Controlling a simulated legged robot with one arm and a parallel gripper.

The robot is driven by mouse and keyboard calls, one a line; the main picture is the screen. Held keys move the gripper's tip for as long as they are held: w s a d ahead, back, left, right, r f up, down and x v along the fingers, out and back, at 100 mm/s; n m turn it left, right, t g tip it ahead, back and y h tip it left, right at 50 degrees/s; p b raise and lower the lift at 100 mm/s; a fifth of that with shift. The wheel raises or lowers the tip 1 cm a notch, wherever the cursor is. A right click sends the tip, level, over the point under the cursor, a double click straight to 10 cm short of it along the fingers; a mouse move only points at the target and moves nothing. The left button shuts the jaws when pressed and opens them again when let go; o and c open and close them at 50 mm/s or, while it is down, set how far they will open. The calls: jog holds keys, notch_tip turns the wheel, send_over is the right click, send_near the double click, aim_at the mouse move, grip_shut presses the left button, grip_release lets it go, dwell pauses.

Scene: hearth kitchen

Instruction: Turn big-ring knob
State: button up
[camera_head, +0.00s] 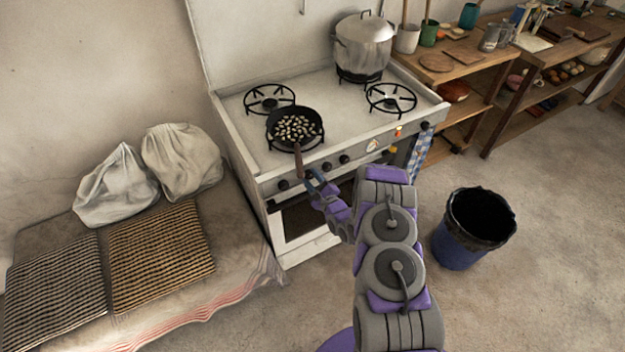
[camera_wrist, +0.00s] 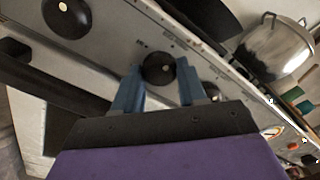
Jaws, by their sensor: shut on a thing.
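My gripper (camera_head: 315,182) reaches the front panel of the white stove (camera_head: 240,139). In the wrist view my gripper (camera_wrist: 158,88) has its two blue fingers on either side of a round black knob (camera_wrist: 159,69), shut on it. Another black knob (camera_wrist: 68,17) sits to its left on the panel. In the head view the held knob is largely hidden by my gripper, and other black knobs (camera_head: 344,159) run along the panel to the right. I cannot tell from the markings which burner the held knob serves.
A frying pan (camera_head: 294,125) with pale pieces sits on the front left burner, its handle (camera_head: 298,160) jutting over the front edge near my gripper. A large pot (camera_head: 364,43) stands at the back right. A bin (camera_head: 470,228) stands on the floor right of my arm. A cloth-covered bench (camera_head: 240,225) is at left.

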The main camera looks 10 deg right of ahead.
jog(key=shift+f, duration=0.1)
jog(key=shift+c, duration=1.2)
jog(key=n+p, duration=0.1)
jog(key=n, duration=0.2)
jog(key=shift+n+p, duration=0.3)
jog(key=n+p, duration=0.1)
jog(key=n, duration=0.2)
jog(key=shift+s+n+p, duration=0.1)
jog(key=shift+n+p, duration=0.2)
jog(key=n+p, duration=0.1)
jog(key=n, duration=0.2)
jog(key=shift+n, duration=0.3)
jog(key=shift+f+n+p, duration=0.1)
jog(key=shift+n+p, duration=0.6)
jog(key=shift+n, duration=0.7)
jog(key=shift+s+a, duration=0.1)
